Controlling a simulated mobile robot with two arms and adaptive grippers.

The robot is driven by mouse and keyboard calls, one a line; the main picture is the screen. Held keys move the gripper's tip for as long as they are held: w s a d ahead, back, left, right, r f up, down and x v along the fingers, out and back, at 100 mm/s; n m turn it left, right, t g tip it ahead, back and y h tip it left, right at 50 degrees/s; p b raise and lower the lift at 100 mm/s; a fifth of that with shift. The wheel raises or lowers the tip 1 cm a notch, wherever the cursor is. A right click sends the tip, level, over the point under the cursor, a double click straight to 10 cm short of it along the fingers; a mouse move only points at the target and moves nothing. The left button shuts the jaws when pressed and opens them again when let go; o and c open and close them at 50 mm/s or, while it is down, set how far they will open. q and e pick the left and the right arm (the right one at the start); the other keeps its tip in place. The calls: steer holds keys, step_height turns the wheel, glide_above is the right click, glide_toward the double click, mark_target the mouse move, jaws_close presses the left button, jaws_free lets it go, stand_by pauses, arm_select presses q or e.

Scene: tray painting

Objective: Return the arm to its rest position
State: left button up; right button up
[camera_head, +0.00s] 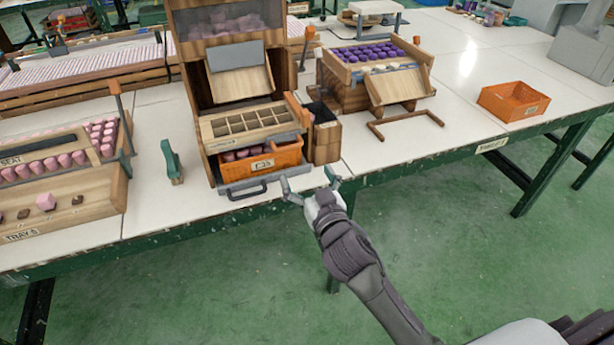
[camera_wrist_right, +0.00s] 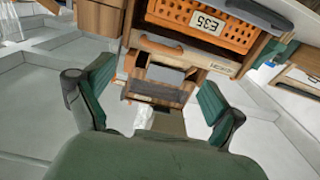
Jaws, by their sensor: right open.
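My right gripper (camera_head: 308,181) is at the front edge of the white table, in front of the wooden cabinet (camera_head: 190,110). Its two fingers are spread apart with nothing between them. The right wrist view shows the same gripper (camera_wrist_right: 152,98) with its green-grey fingers wide apart. The orange crate (camera_head: 268,158), labelled and holding pink pieces, sits low in the cabinet, beyond the gripper. It also shows at the top of the right wrist view (camera_wrist_right: 170,11). My left gripper is not in either view.
A grey tray with a dark handle (camera_head: 247,190) juts out at the cabinet's base, close to the gripper. A wooden stand with purple pieces (camera_head: 358,88) and an orange bin (camera_head: 513,101) are to the right. The green floor (camera_head: 480,250) in front is clear.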

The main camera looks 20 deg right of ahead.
stand_by(0.4)
steer(key=s+d+f+g+p, duration=0.1)
steer(key=s+f+g, duration=0.2)
steer(key=f, duration=0.8)
steer(key=s+d+f+n+g+p, duration=0.15)
steer(key=s+f, duration=0.25)
steer(key=f, duration=0.7)
steer(key=s+f+g+p, duration=0.1)
steer(key=s+f+g, duration=0.25)
steer(key=f, duration=0.65)
steer(key=s+d+f+g+p, duration=0.15)
steer(key=s+f+g, duration=0.25)
steer(key=s+f, duration=1)
steer(key=s+d+f+g, duration=0.1)
steer(key=s+f+g, duration=0.1)
steer(key=s, duration=1)
steer(key=s+f+g+p, duration=0.1)
steer(key=s+f+g, duration=0.2)
steer(key=s, duration=0.9)
steer(key=shift+d+f+h, duration=0.3)
steer(key=shift+d+f, duration=0.05)
steer(key=shift+f, duration=0.15)
